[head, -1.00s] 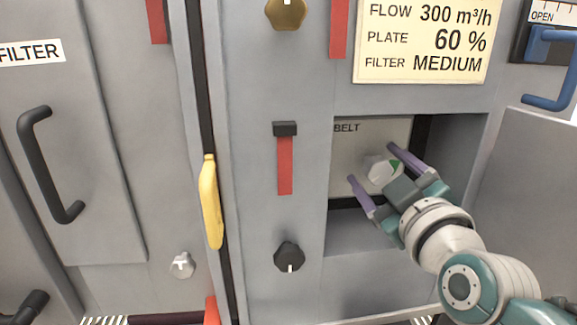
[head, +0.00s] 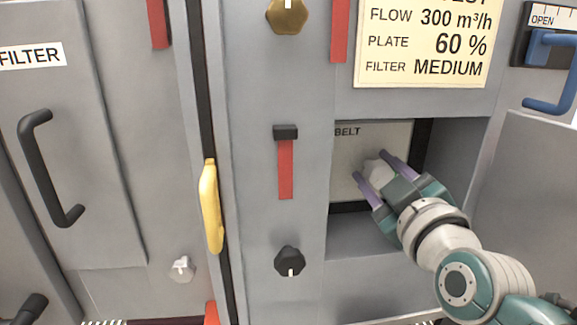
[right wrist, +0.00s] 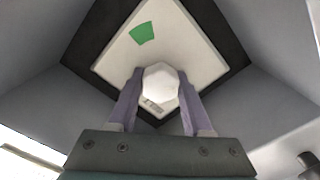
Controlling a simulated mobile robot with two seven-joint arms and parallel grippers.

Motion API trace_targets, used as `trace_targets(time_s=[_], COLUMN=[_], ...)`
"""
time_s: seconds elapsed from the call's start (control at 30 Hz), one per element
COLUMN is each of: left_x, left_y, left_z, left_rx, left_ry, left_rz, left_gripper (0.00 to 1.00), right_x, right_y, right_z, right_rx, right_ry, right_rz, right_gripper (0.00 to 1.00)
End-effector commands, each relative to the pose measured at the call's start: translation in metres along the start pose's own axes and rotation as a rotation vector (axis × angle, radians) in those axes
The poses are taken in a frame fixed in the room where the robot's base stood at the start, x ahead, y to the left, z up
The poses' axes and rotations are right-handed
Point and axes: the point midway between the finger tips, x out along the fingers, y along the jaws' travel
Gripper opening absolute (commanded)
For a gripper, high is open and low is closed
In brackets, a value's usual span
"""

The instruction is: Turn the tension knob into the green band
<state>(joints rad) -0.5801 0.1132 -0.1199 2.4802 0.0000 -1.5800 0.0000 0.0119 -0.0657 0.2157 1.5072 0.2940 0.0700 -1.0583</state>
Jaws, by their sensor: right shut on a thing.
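The tension knob is a pale, faceted knob (head: 377,172) on the light panel marked BELT (head: 345,150), inside a recess in the grey cabinet. It also shows in the right wrist view (right wrist: 160,84). My right gripper (head: 376,172) reaches into the recess, and its two purple fingers are shut on the knob from both sides. The green band (right wrist: 142,33) shows on the panel in the right wrist view, above and left of the knob, apart from it. In the head view the band is hidden. The knob's pointer cannot be made out. My left gripper is not in view.
The recess walls (head: 465,165) stand close around my right gripper. Left of the recess are a black knob (head: 289,261), a red slider strip (head: 285,168) and a yellow handle (head: 211,205). A card (head: 425,40) with settings hangs above. A blue handle (head: 548,75) is at the upper right.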

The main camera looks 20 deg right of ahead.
Motion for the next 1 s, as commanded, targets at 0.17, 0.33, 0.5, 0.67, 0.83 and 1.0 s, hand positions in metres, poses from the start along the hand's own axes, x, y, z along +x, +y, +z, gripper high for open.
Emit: trace_targets(time_s=[0.17,0.33,0.5,0.67,0.83,1.0], left_x=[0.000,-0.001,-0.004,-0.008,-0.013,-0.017], left_y=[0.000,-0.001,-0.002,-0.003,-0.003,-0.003], left_z=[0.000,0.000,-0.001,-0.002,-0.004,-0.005], left_rx=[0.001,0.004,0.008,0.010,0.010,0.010], left_ry=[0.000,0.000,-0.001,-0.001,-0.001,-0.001], left_rz=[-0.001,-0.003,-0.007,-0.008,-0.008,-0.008], left_gripper=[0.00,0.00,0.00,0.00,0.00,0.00], right_x=[0.000,0.000,0.000,0.000,0.000,0.000], right_y=[0.000,0.001,0.001,0.001,0.002,0.002], right_z=[0.000,-0.001,-0.001,-0.002,-0.002,-0.001], right_rx=[0.000,0.012,0.068,0.168,0.315,0.477], right_ry=[0.000,0.001,0.001,0.001,0.000,0.000], right_rz=[0.001,0.001,0.000,0.000,-0.001,-0.001], right_gripper=[0.00,0.00,0.00,0.00,0.00,0.00])
